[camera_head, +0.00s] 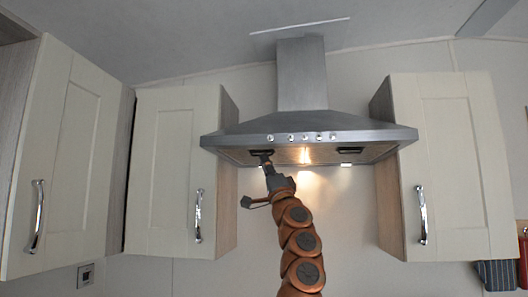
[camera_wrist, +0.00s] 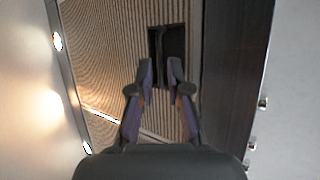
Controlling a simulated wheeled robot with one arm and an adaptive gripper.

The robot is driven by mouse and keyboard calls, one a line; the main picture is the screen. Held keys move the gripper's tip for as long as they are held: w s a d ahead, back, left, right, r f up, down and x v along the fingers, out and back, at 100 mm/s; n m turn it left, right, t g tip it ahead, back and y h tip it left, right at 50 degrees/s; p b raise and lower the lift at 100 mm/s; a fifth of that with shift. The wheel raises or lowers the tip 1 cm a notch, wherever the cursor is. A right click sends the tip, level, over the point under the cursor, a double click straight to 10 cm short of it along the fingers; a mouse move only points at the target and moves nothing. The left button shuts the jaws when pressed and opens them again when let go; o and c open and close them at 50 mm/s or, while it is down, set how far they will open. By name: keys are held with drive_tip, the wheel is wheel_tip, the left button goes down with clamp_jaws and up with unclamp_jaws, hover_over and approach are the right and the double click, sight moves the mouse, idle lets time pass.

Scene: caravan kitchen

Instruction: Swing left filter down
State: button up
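The left filter (camera_head: 240,158) is a ribbed panel in the underside of the range hood (camera_head: 300,128), and it looks level with the hood's bottom. It fills the middle of the wrist view (camera_wrist: 110,60), with a dark recessed handle (camera_wrist: 178,45) in it. My gripper (camera_head: 264,158) reaches up from below to this handle. In the wrist view my gripper (camera_wrist: 160,66) has its two fingertips apart, at the recess, with a thin dark bar between them. I see a gap between the fingers; contact with the bar is unclear.
The right filter's dark handle (camera_head: 351,150) is right of a lit lamp (camera_head: 304,155). Closed cabinets stand left (camera_head: 175,170) and right (camera_head: 455,165) of the hood. The space below the hood is free apart from my arm.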

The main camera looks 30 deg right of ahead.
drive_tip(key=shift+w+d+r+h+p, duration=0.1)
drive_tip(key=shift+w+r+h+p, duration=0.05)
drive_tip(key=shift+w+r+p, duration=0.35)
drive_tip(key=shift+w+d+r+h+p, duration=0.15)
drive_tip(key=shift+w+r+p, duration=0.1)
drive_tip(key=shift+r+p, duration=0.25)
drive_tip(key=shift+a, duration=0.1)
drive_tip(key=shift+c, duration=0.3)
clamp_jaws()
